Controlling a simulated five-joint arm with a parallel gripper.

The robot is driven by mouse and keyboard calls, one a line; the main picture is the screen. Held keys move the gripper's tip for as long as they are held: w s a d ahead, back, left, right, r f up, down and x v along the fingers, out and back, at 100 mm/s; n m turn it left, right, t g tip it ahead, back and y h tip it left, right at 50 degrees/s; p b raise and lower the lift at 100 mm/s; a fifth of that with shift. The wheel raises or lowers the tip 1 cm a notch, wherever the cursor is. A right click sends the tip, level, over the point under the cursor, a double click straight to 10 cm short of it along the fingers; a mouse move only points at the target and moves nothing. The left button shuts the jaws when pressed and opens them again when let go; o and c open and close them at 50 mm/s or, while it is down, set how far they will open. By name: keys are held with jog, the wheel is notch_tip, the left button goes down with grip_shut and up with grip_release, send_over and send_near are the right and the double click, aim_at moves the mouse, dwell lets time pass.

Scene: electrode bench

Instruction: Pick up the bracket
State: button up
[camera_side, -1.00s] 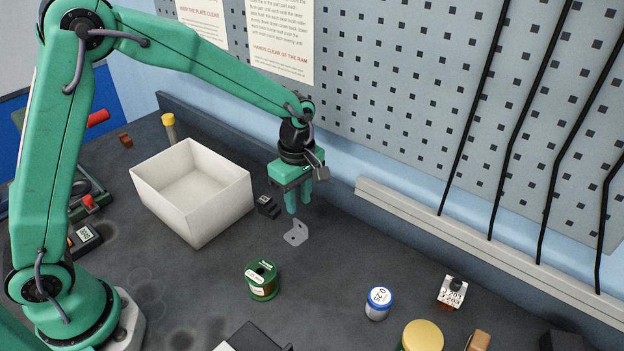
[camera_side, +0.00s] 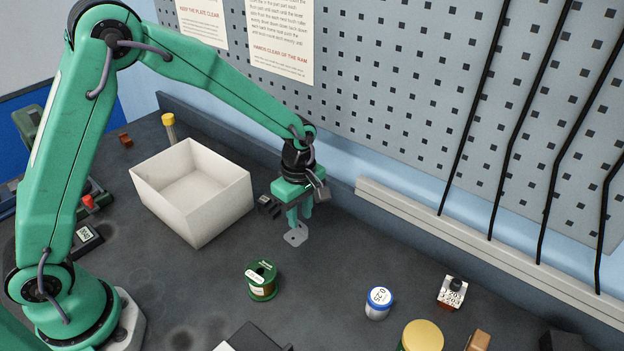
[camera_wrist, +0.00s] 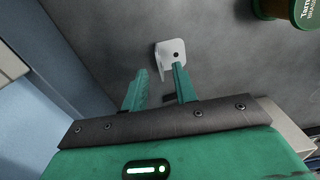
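The bracket (camera_side: 296,237) is a small light grey angled plate with a hole, on the dark bench below my gripper (camera_side: 299,219). In the wrist view the bracket (camera_wrist: 174,54) shows its flat, holed part just beyond the fingertips. Its thin upright flange points back toward my gripper (camera_wrist: 159,70) and appears between the two green fingers. The fingers are apart, with a gap showing on the flange's left side; the right finger is close to the flange and partly overlaps the bracket. I cannot tell whether that finger touches it.
An open white box (camera_side: 190,205) stands to the left of my gripper. A green spool (camera_side: 262,281) is in front and left of the bracket. A blue-and-white can (camera_side: 378,302) is at front right. The wall ledge (camera_side: 450,232) runs behind.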

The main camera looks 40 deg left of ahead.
aim_at(301, 223)
jog(key=shift+f, duration=1.7)
grip_shut()
